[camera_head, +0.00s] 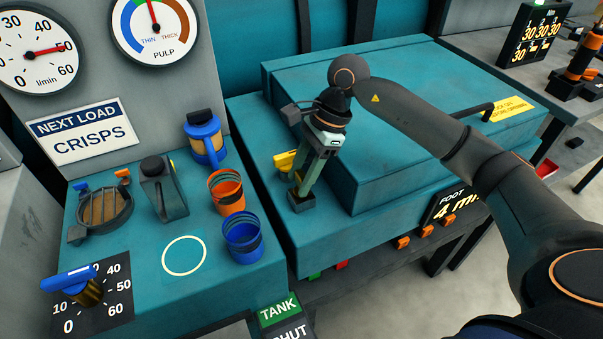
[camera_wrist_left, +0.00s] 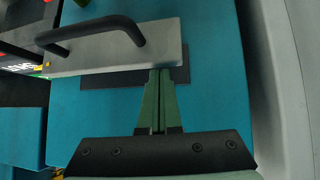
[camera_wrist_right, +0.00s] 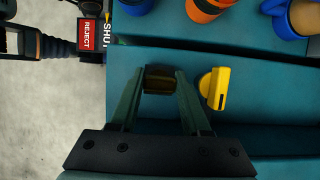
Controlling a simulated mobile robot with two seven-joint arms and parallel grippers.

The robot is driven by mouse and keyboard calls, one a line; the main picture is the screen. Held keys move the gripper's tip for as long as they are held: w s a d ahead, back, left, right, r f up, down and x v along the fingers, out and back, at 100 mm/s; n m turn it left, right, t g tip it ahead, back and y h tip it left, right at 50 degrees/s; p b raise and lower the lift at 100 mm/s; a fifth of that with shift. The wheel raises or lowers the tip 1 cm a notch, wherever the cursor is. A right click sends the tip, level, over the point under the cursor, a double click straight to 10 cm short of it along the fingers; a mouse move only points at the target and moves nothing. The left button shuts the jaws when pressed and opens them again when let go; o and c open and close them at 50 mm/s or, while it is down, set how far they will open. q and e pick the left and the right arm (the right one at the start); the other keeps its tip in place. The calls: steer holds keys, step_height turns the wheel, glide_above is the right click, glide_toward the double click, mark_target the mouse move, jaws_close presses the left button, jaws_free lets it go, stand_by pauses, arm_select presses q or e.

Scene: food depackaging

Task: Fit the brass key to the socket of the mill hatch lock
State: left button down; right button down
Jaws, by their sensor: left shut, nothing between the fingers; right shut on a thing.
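My right gripper (camera_head: 301,197) points down over the front left part of the teal mill housing (camera_head: 330,230). In the right wrist view my right gripper (camera_wrist_right: 160,82) is shut on a dark brass cylindrical piece, which I take for the brass key (camera_wrist_right: 160,84). A yellow fitting with a dark slot (camera_wrist_right: 214,88) stands on the teal surface just right of the fingers; it shows in the head view (camera_head: 285,161) behind them. I cannot make out the lock socket or whether the key touches it. My left gripper (camera_wrist_left: 161,72) is shut and empty, seen only in its wrist view.
A grey plate with a black handle (camera_wrist_left: 95,35) is near my left gripper.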

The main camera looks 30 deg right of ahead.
arm_select(q)
steer(key=shift+f, duration=0.15)
arm_select(e)
steer(key=shift+f, duration=0.3)
steer(key=shift+c, duration=1.4)
jaws_free()
steer(key=shift+r, duration=0.1)
